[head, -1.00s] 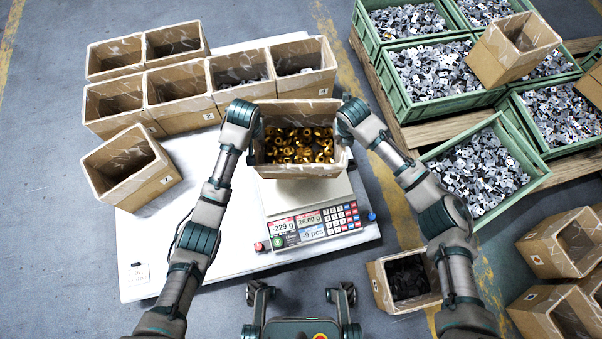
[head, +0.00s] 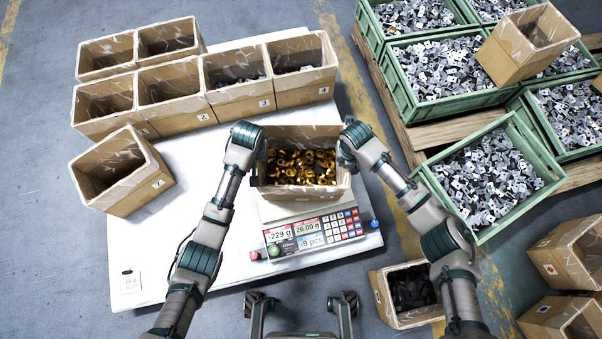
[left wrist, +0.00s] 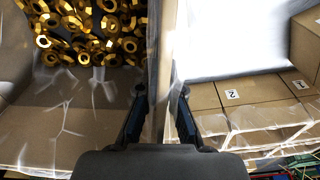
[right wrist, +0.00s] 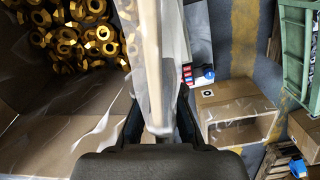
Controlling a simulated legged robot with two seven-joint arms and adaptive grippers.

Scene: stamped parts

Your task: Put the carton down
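The cardboard carton (head: 300,193) is open on top and holds many gold-coloured nuts (head: 300,166). It is level over the plate of a counting scale (head: 315,234), whose display reads -229 g and -9 pcs. I cannot tell whether its underside touches the plate. My left gripper (head: 261,150) is shut on the carton's left wall; in the left wrist view the wall (left wrist: 160,70) runs between the fingers (left wrist: 158,115). My right gripper (head: 343,150) is shut on the opposite wall (right wrist: 150,70), between its fingers (right wrist: 160,118) in the right wrist view.
Several cartons (head: 175,100) stand in rows at the back left of the white table (head: 180,245), and a separate one (head: 135,190) at the left. Green crates of metal parts (head: 480,180) are at the right. A carton with dark parts (head: 405,310) is at the lower right.

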